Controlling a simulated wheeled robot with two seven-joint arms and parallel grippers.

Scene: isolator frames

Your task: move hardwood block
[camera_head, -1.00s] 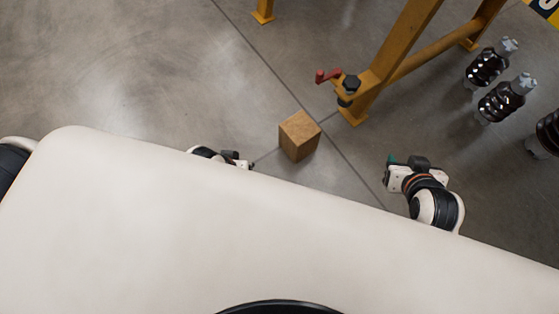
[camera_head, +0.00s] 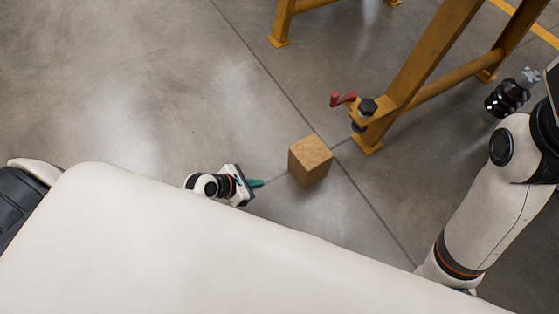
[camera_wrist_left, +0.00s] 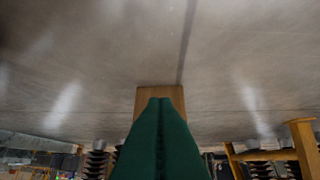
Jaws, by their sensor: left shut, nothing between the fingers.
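The hardwood block (camera_head: 310,160) is a light brown cuboid standing on the concrete floor, near the middle of the head view. My left gripper (camera_head: 258,183), with green fingers, is shut and empty. It points at the block from the left, with a gap between them in the head view. In the left wrist view the closed green fingers (camera_wrist_left: 160,105) cover much of the block (camera_wrist_left: 160,91), whose top and sides show around the tips. My right arm shows at the right of the head view, but its gripper is out of frame.
A yellow steel frame (camera_head: 428,58) with a red-handled clamp (camera_head: 343,99) stands just beyond the block, to the right.

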